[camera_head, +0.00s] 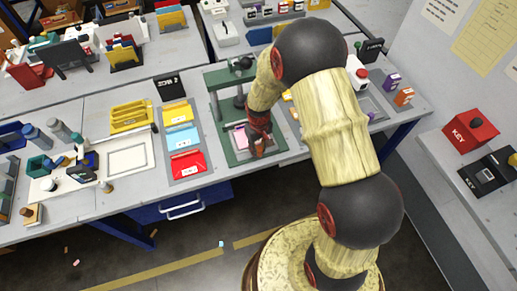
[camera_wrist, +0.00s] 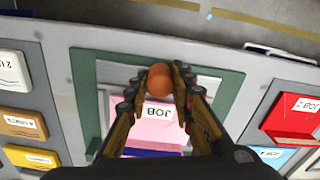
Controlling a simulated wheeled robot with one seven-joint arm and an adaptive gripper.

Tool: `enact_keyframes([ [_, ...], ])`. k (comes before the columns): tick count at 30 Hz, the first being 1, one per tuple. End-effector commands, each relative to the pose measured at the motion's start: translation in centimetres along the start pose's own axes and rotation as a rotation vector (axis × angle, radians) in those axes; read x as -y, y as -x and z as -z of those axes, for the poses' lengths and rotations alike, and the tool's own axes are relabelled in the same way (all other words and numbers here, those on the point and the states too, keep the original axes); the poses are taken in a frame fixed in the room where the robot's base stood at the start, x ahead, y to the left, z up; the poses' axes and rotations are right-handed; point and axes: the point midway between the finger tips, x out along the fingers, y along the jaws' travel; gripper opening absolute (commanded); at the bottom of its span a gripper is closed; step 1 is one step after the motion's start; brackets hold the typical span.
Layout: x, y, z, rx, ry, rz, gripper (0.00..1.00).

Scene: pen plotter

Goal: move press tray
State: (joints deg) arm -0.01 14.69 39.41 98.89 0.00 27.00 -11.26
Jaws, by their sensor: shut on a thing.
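The press (camera_head: 216,112) is a green frame on a green base at the middle of the bench. The press tray (camera_wrist: 118,74) is a pale grey plate on the green base (camera_wrist: 84,62) and carries a pink card marked JOB (camera_wrist: 158,128). The card also shows in the head view (camera_head: 240,138). A round orange-brown knob (camera_wrist: 160,80) stands at the tray's edge. My gripper (camera_head: 259,146) is at the front of the press, its fingers closed on both sides of the knob. My fingers hide part of the tray.
Red (camera_head: 187,164), blue (camera_head: 181,138) and yellow (camera_head: 176,114) trays stand left of the press. A white framed tray (camera_head: 128,155) lies farther left. A red box marked KEY (camera_head: 470,131) is at right.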

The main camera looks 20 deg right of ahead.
Motion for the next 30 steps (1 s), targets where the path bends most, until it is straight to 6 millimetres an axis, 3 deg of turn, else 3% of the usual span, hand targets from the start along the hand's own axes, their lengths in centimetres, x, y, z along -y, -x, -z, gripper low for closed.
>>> enact_keyframes([
  [13,0.0,0.0,0.1,0.000,0.000,0.000,0.00],
  [21,-0.8,-0.1,3.9,-0.002,0.000,0.000,0.00],
  [30,-0.9,0.0,4.4,-0.001,0.000,0.000,0.00],
])
